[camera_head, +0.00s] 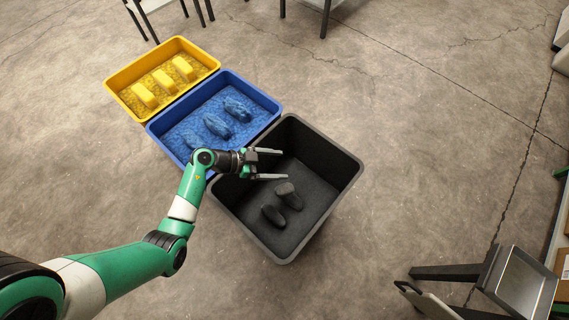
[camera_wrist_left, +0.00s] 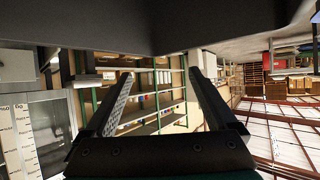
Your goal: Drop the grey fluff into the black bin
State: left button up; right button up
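The black bin (camera_head: 334,204) stands on the floor at the middle of the head view. Two dark grey pieces of fluff show inside it, a lighter-topped one (camera_head: 290,194) and a darker one (camera_head: 273,215) beside it. My left gripper (camera_head: 284,165) reaches over the bin's left part with its two fingers apart and nothing between them. Its open fingers also show in the left wrist view (camera_wrist_left: 160,95), with an empty gap between them. The right gripper is not in view.
A blue bin (camera_head: 277,105) with blue pieces touches or nearly touches the black bin. A yellow bin (camera_head: 112,82) with yellow pieces stands beyond it. Grey metal furniture (camera_head: 515,285) is at the lower right.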

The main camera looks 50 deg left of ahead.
pick_arm(q)
jog(key=p+v, duration=0.6)
jog(key=v, duration=0.5)
jog(key=shift+s, duration=0.3)
jog(key=shift+r, duration=0.1)
